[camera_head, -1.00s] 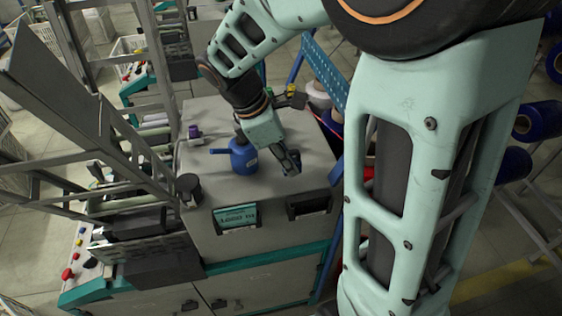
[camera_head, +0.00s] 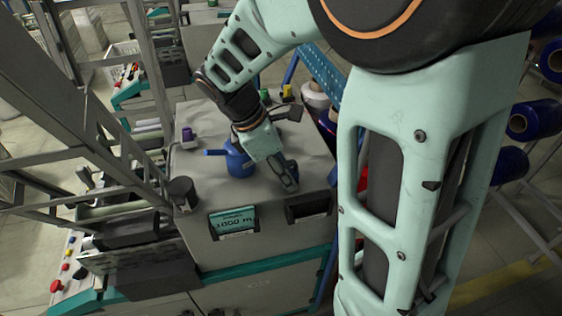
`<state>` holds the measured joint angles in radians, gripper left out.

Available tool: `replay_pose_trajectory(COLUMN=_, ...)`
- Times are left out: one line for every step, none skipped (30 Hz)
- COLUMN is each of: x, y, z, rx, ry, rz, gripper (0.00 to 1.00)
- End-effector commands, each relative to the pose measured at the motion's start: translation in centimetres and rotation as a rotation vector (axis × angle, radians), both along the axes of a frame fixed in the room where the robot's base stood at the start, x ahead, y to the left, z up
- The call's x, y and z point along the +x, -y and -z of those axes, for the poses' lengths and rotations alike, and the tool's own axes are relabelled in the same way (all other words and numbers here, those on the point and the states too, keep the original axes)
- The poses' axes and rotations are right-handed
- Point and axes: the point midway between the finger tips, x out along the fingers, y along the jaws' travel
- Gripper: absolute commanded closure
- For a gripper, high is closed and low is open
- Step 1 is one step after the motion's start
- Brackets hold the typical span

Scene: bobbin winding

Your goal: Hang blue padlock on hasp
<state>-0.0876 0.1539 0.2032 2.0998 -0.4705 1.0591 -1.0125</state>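My gripper (camera_head: 285,180) points down over the grey machine top (camera_head: 215,185), close to its front edge and just right of a blue can. Its fingers are small and dark here, and I cannot tell whether they are open or shut. I cannot make out the blue padlock; it may be hidden by my gripper. I cannot make out the hasp either.
The blue can (camera_head: 240,163) with a spout stands close left of my gripper. A display (camera_head: 233,220) and a dark recess (camera_head: 306,208) are on the front face.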

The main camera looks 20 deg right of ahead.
Motion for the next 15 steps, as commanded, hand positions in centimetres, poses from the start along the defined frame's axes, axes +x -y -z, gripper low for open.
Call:
replay_pose_trajectory(x=0.0, y=0.0, z=0.0, rx=0.0, ry=0.0, rz=0.0, gripper=0.67)
replay_pose_trajectory(x=0.0, y=0.0, z=0.0, rx=0.0, ry=0.0, rz=0.0, gripper=0.67)
replay_pose_trajectory(x=0.0, y=0.0, z=0.0, rx=0.0, ry=0.0, rz=0.0, gripper=0.67)
replay_pose_trajectory(x=0.0, y=0.0, z=-0.1, rx=0.0, ry=0.0, rz=0.0, gripper=0.67)
replay_pose_trajectory(x=0.0, y=0.0, z=-0.3, rx=0.0, ry=0.001, rz=0.0, gripper=0.67)
replay_pose_trajectory(x=0.0, y=0.0, z=-0.6, rx=0.0, ry=0.001, rz=0.0, gripper=0.67)
replay_pose_trajectory(x=0.0, y=-0.2, z=-0.8, rx=0.0, ry=0.002, rz=-0.001, gripper=0.67)
replay_pose_trajectory(x=0.1, y=-0.3, z=-1.1, rx=0.0, ry=0.003, rz=0.0, gripper=0.67)
replay_pose_trajectory(x=0.1, y=-0.5, z=-1.6, rx=0.001, ry=0.004, rz=-0.001, gripper=0.67)
replay_pose_trajectory(x=0.1, y=-0.8, z=-2.1, rx=0.002, ry=0.005, rz=-0.001, gripper=0.67)
replay_pose_trajectory(x=0.1, y=-1.0, z=-2.7, rx=0.001, ry=0.005, rz=-0.001, gripper=0.67)
replay_pose_trajectory(x=0.1, y=-1.3, z=-3.5, rx=0.001, ry=0.006, rz=-0.002, gripper=0.67)
replay_pose_trajectory(x=0.1, y=-1.6, z=-4.1, rx=0.001, ry=0.006, rz=-0.002, gripper=0.67)
replay_pose_trajectory(x=0.1, y=-1.8, z=-4.7, rx=0.001, ry=0.006, rz=-0.001, gripper=0.67)
replay_pose_trajectory(x=0.2, y=-2.2, z=-5.6, rx=0.002, ry=0.006, rz=-0.001, gripper=0.67)
